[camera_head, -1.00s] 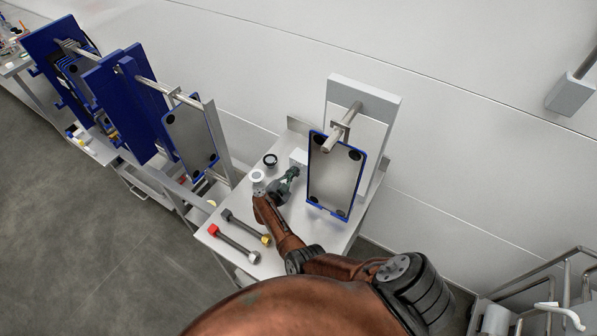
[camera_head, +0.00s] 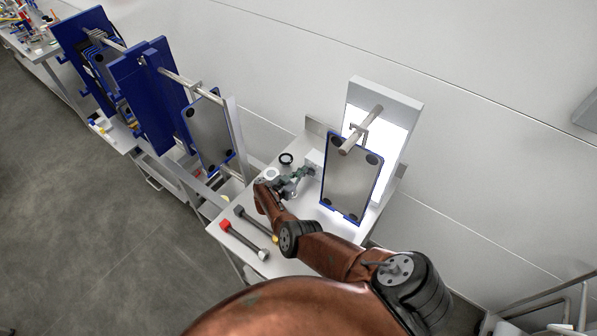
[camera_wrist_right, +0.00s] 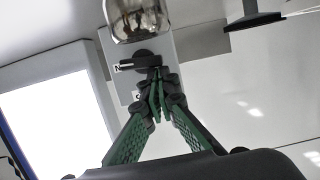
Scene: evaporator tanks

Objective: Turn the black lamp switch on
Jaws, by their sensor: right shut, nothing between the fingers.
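The black lamp switch (camera_wrist_right: 140,62) is a dark lever on a grey box (camera_wrist_right: 158,47) with small white labels, partly covered by my fingers. My right gripper (camera_wrist_right: 157,82) is shut and empty, its green fingertips right at the switch; I cannot tell if they touch it. In the head view my right gripper (camera_head: 304,172) is beside the small grey box on the table, and the switch itself is hidden. The lamp panel (camera_head: 394,142) glows bright white behind a blue-framed plate (camera_head: 351,178). It also glows in the wrist view (camera_wrist_right: 60,120). My left gripper is out of view.
On the metal table (camera_head: 222,214) lie a red-ended bar (camera_head: 243,240) and a yellow-ended bar (camera_head: 254,222). A black ring (camera_head: 286,158) and a white ring (camera_head: 271,173) are near my gripper. A glass vessel (camera_wrist_right: 138,18) hangs close above the switch. Blue plate stands (camera_head: 150,100) are at left.

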